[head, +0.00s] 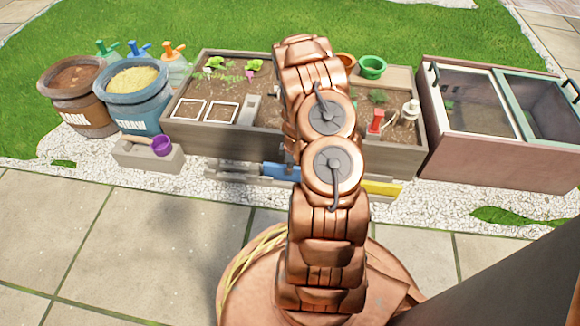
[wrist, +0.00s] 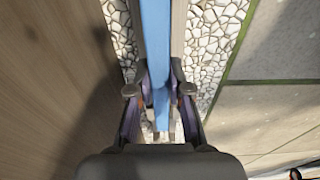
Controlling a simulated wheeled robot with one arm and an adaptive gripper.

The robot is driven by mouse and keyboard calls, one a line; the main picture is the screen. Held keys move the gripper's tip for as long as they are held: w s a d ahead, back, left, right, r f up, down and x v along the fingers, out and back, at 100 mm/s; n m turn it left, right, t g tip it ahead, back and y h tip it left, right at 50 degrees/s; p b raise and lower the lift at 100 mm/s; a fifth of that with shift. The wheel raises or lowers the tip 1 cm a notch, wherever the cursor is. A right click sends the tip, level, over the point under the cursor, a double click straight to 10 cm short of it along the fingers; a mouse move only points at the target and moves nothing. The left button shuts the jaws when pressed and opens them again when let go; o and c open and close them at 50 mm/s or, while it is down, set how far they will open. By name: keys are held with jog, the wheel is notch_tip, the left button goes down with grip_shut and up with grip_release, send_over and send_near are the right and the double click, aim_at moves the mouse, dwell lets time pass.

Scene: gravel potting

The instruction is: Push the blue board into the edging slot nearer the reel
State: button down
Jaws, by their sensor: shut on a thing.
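The blue board (head: 281,172) is low in front of the wooden planter, partly hidden behind my arm. In the wrist view the blue board (wrist: 156,40) runs from the top edge down between my fingers. My gripper (wrist: 160,92) is shut on it, with one finger on each side. In the head view my arm covers most of the gripper. Grey-brown edging (head: 235,180) lies along the gravel beside the board. I cannot tell whether the board sits in a slot. I cannot make out a reel.
A yellow board (head: 382,188) lies at the right end of the edging. The planter (head: 235,140) wall stands close behind. A block with a purple scoop (head: 161,145) is at left; a cold frame (head: 480,150) is at right. Paving in front is open.

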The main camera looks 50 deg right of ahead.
jog(key=shift+f+b, duration=0.35)
jog(key=shift+f, duration=0.35)
jog(key=c, duration=1)
grip_release()
jog(key=r, duration=0.7)
jog(key=s+r, duration=0.1)
jog(key=r, duration=0.3)
jog(key=shift+d, duration=0.4)
jog(key=shift+s+r, duration=0.1)
jog(key=shift+r, duration=0.35)
